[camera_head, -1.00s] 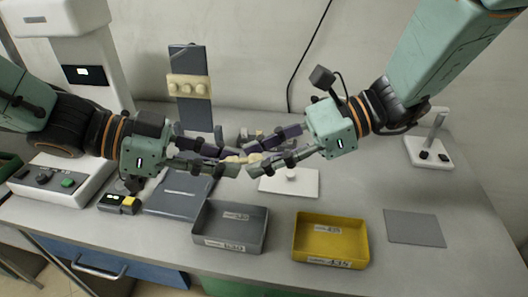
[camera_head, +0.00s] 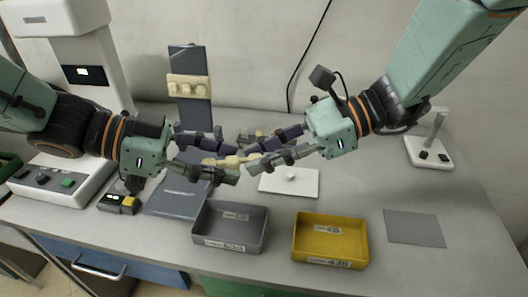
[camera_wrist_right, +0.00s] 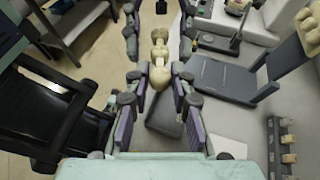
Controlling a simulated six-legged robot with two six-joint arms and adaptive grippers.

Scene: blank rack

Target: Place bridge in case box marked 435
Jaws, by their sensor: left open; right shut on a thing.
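A small cream-coloured bridge (camera_head: 232,160) is in the air over the bench, between my two grippers. My right gripper (camera_head: 254,158) is shut on its near end; this grip also shows in the right wrist view, where the bridge (camera_wrist_right: 159,52) points away from me. My left gripper (camera_head: 228,158) is open, with its fingers apart on either side of the bridge's other end. A yellow case box (camera_head: 331,261) stands open near the front edge; its small label seems to read 435 or 438. A grey case box (camera_head: 228,247), with a label like 430, stands left of it. Both look empty.
A dark grey pad (camera_head: 175,200) lies left of the boxes. A white plate (camera_head: 300,188) lies behind them, and a grey mat (camera_head: 413,228) to the right. A dark upright rack (camera_head: 195,118) with cream pieces stands at the back. The bench's right side has free room.

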